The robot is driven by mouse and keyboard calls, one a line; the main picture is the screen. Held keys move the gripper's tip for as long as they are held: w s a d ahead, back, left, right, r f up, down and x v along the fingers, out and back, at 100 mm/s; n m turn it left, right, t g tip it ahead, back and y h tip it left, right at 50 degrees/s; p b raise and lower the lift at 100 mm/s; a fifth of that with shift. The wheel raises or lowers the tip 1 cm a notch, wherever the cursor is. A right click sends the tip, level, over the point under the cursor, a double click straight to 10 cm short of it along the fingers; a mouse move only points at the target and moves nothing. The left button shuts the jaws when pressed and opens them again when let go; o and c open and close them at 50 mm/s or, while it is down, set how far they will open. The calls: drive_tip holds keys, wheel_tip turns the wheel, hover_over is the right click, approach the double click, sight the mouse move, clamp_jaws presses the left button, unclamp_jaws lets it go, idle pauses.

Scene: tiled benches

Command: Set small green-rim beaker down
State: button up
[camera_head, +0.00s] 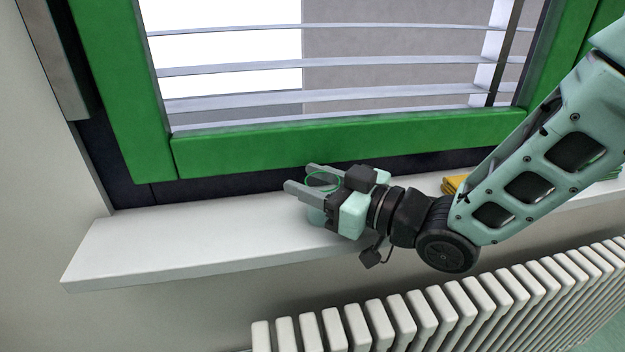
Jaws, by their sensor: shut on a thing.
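The small green-rim beaker (322,181) shows as a clear shape with a green ring between the fingers of my gripper (306,180). My gripper is shut on it, with the fingers pointing left over the white windowsill (190,245). The fingers and gripper body hide most of the beaker. I cannot tell whether its base touches the sill.
A green window frame (300,150) with blinds stands behind the sill. A yellow thing (452,184) lies on the sill, partly behind my arm. A white radiator (420,315) is below the sill's front edge. The left part of the sill is clear.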

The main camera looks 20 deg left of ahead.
drive_tip(key=o, duration=1)
drive_tip(key=shift+r+p, duration=0.2)
drive_tip(key=shift+p, duration=0.15)
drive_tip(key=b+v, duration=0.2)
drive_tip(key=v, duration=1)
drive_tip(key=shift+b, duration=0.35)
drive_tip(key=shift+d+f, duration=0.1)
drive_tip(key=shift+f, duration=0.05)
